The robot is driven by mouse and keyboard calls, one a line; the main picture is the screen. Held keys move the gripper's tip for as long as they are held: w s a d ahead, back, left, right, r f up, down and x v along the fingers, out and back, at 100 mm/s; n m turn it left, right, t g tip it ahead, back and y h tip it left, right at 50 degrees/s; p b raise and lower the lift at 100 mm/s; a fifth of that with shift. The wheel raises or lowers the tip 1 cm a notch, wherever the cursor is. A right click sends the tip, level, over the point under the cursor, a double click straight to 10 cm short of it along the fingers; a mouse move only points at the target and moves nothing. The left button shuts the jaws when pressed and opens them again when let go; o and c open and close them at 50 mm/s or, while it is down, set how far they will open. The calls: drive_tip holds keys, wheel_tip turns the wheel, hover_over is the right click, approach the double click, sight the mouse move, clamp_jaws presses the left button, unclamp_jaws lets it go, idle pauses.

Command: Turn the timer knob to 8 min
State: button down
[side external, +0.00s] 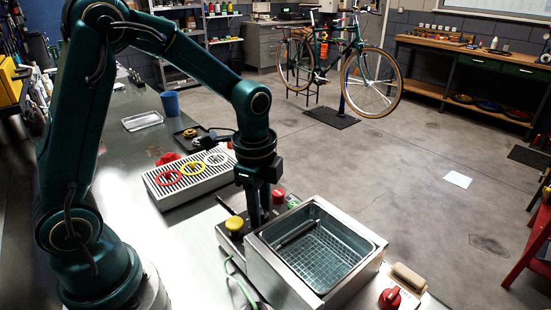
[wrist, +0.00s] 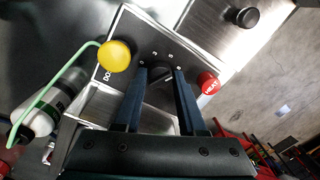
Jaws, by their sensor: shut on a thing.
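The timer knob (wrist: 158,73) is a dark dial on the steel control panel (wrist: 131,29), seen in the wrist view. My gripper (wrist: 160,76) points down at the panel with one finger on each side of the knob, shut on it. Small white numbers show around the knob's far and right side. A white mark shows near the right finger, close to the last number; the exact setting is hard to read. In the side view my gripper (side external: 258,218) stands at the panel beside the steel tank (side external: 262,262) and hides the knob.
A yellow button (wrist: 115,56) is left of the knob and a red heat knob (wrist: 208,83) is right of it, both close to my fingers. A green cable (wrist: 63,75) and a bottle (wrist: 45,112) lie left. A slatted tray with coloured rings (side external: 190,176) stands behind.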

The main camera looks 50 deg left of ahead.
drive_tip(key=shift+s+m, duration=0.1)
drive_tip(key=shift+m, duration=0.6)
drive_tip(key=c, duration=0.5)
unclamp_jaws()
drive_tip(key=shift+s+r, duration=0.15)
drive_tip(key=shift+r, duration=2.45)
